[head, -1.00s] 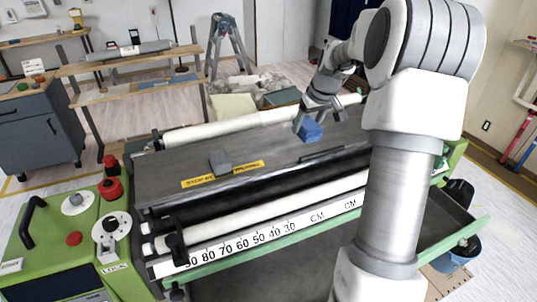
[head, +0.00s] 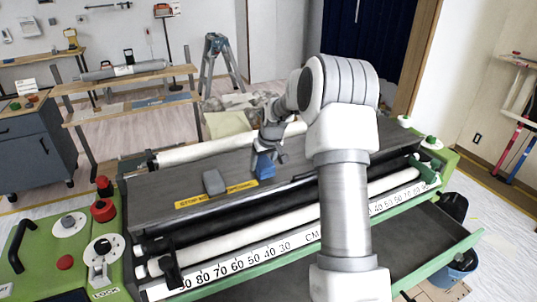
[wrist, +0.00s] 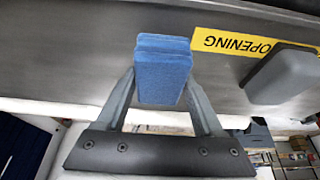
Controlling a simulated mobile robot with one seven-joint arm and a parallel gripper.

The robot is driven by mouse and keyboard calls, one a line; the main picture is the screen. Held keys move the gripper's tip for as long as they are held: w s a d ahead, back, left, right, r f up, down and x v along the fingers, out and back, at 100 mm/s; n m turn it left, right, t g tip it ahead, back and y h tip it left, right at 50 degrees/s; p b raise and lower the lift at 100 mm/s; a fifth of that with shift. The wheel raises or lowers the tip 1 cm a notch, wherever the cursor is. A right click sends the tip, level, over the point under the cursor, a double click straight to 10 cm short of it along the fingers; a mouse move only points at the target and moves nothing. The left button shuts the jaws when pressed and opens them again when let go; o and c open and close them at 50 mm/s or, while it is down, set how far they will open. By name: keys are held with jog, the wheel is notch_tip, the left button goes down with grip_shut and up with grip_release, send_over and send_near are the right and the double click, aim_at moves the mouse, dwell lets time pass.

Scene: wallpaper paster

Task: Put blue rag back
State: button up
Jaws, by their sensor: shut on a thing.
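The blue rag (head: 264,166) is a folded blue block held in my gripper (head: 266,152), just above the dark top plate (head: 330,146) of the green pasting machine. In the wrist view the rag (wrist: 163,72) sits between the two grey fingers of my gripper (wrist: 160,88), which are shut on its sides. I cannot tell from these views whether the rag touches the plate. A grey block-shaped handle (head: 214,182) stands to the left of the rag, and it also shows in the wrist view (wrist: 283,75).
A yellow label strip (head: 190,202) lies by the handle on the plate. Green end housings with red knobs (head: 103,210) stand at the left. A white roller (head: 185,153) runs behind the plate. A stepladder (head: 222,65) and wooden shelves (head: 130,78) are farther back.

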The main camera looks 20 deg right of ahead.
jog(key=shift+f, duration=0.35)
jog(key=shift+f, duration=0.2)
jog(key=o, duration=1.4)
jog(key=v, duration=1.7)
jog(key=shift+s+r, duration=0.2)
jog(key=shift+s, duration=0.05)
